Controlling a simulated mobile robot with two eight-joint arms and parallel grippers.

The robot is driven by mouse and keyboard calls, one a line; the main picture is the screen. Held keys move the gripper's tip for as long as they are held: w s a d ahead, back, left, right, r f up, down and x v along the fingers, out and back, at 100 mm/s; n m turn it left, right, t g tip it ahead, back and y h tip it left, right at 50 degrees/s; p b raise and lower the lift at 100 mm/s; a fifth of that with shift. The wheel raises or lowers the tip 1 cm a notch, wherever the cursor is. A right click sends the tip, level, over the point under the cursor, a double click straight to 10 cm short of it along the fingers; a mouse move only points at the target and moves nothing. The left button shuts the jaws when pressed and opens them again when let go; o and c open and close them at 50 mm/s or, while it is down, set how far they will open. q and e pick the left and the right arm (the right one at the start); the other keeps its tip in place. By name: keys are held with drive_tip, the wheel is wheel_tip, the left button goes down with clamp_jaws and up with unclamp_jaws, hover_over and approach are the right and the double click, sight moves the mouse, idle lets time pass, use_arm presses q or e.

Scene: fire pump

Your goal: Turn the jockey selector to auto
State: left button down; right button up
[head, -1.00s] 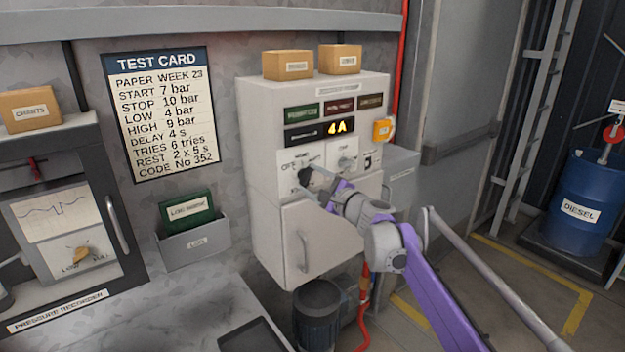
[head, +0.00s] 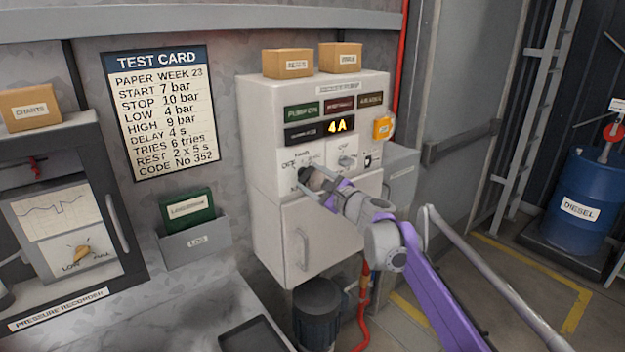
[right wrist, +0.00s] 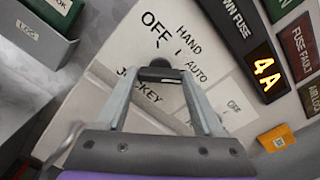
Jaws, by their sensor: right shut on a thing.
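The jockey selector is a dark knob (right wrist: 159,63) on the white front of the pump control panel (head: 262,120). The words OFF, HAND and AUTO are printed around it, with JOCKEY beside it. My right gripper (right wrist: 160,76) is shut on the knob, one finger on each side. In the head view, my right gripper (head: 317,182) reaches the panel's lower left part, and its fingers cover much of the selector. The fingers hide which mark the knob points at. My left gripper is not in view.
A second small selector (head: 347,160) sits to the right on the panel. Above are indicator plates and a lit display (head: 338,127) reading 4A. A grey log holder (head: 195,244) hangs left of the panel. A dark bin (head: 317,315) stands below.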

drive_tip(key=o, duration=1.4)
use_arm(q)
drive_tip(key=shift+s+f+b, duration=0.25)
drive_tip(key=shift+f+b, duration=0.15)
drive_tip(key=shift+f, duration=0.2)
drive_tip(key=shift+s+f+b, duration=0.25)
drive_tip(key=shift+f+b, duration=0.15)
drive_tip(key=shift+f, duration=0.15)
use_arm(e)
drive_tip(key=shift+v, duration=5.45)
